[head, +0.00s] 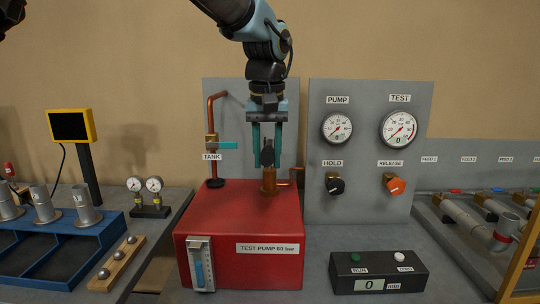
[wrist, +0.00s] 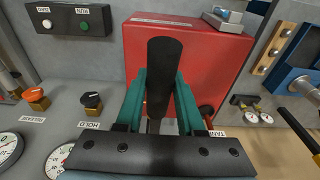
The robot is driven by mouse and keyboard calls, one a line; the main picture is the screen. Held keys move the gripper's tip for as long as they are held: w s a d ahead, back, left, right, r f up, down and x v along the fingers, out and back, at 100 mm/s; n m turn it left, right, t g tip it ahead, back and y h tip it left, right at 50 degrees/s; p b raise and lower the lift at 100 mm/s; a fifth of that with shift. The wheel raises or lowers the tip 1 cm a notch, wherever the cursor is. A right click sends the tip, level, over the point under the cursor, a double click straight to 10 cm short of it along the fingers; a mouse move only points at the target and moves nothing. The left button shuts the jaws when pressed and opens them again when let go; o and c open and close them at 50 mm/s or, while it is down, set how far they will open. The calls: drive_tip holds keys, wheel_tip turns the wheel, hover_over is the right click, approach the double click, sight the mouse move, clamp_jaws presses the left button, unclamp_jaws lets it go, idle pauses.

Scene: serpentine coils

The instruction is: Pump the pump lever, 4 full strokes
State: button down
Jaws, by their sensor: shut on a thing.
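The pump lever (head: 267,148) has a black grip and stands on a brass pump body (head: 269,181) on top of the red test pump box (head: 240,222). My gripper (head: 267,160) points down from above, its two teal fingers on either side of the lever grip. In the wrist view the black lever grip (wrist: 164,60) sticks out between the fingers of my gripper (wrist: 160,80), which is shut on it. The lever looks about upright in the head view. Its lower shaft is partly hidden in the wrist view.
A grey panel behind carries the PUMP gauge (head: 338,127), TEST gauge (head: 398,127), black HOLD knob (head: 335,184) and orange RELEASE knob (head: 393,184). A button box (head: 378,271) in front reads 0. A copper pipe (head: 213,120) with a teal TANK valve handle (head: 229,145) rises left of the lever.

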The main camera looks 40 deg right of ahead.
drive_tip(key=r, duration=0.1)
drive_tip(key=r+p, duration=0.1)
drive_tip(key=w+r+p, duration=0.1)
drive_tip(key=shift+d+r+g+y, duration=0.3)
drive_tip(key=shift+d+r+g, duration=0.05)
drive_tip(key=shift+r+g, duration=0.05)
drive_tip(key=shift+d+r, duration=0.15)
drive_tip(key=shift+r, duration=0.05)
drive_tip(key=shift+w+r+g+y, duration=0.15)
drive_tip(key=shift+r+g+y, duration=0.2)
drive_tip(key=shift+r, duration=0.2)
drive_tip(key=shift+g+y, duration=0.65)
drive_tip(key=shift+g, duration=0.3)
drive_tip(key=shift+w+d+v, duration=0.15)
drive_tip(key=shift+v, duration=1.05)
drive_tip(key=shift+w+d+v, duration=0.15)
drive_tip(key=shift+d+v, duration=0.05)
drive_tip(key=shift+v, duration=0.95)
drive_tip(key=shift+f, duration=0.1)
